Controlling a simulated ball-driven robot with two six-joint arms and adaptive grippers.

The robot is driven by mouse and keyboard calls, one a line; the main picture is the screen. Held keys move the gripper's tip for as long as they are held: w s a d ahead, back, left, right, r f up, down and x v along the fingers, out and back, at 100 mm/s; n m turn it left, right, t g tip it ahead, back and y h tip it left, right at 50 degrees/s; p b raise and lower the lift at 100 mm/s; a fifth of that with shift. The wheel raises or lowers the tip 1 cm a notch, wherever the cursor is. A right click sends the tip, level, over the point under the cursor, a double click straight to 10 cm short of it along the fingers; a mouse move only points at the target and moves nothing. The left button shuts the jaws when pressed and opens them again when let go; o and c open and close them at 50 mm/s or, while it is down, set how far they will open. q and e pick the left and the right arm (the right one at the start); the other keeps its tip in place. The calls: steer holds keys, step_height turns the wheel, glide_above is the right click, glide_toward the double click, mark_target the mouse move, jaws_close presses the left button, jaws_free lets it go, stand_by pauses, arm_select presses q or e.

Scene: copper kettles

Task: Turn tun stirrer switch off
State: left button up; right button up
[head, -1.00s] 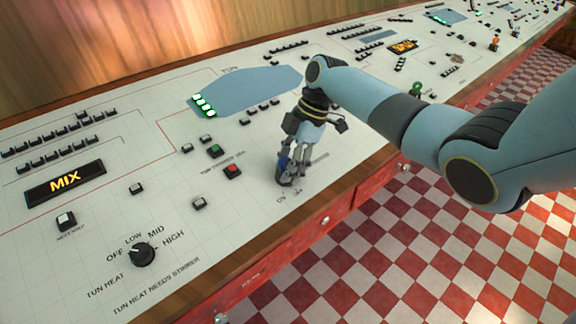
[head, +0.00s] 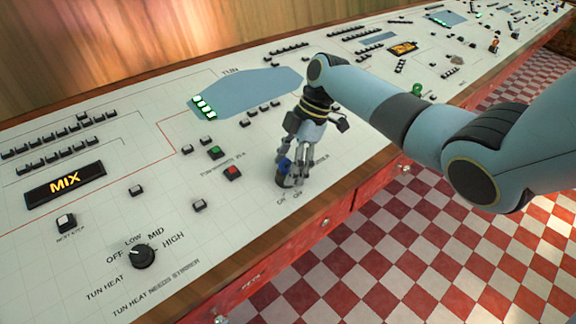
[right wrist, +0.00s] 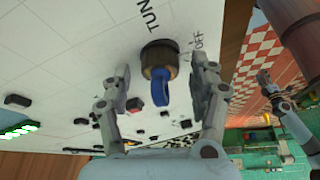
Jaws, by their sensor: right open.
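The tun stirrer switch (right wrist: 159,60) has a dark round base and a blue lever (right wrist: 161,88). In the head view its blue lever (head: 284,164) is partly covered by my right gripper (head: 294,172). ON and OFF are printed on the panel at its front side. In the right wrist view, my right gripper (right wrist: 164,82) is open, with one finger on each side of the lever and a gap on both sides. What looks like my left gripper (right wrist: 267,82) shows small at the right of that view; its jaws are too small to read.
The white panel carries a TUN HEAT knob (head: 142,256), a red button (head: 233,172), a green button (head: 215,151) and a MIX display (head: 65,184) left of the gripper. A wooden front edge (head: 330,207) runs close by, above the checkered floor (head: 400,255).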

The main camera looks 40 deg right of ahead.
steer(key=v, duration=1.1)
steer(key=shift+r, duration=0.2)
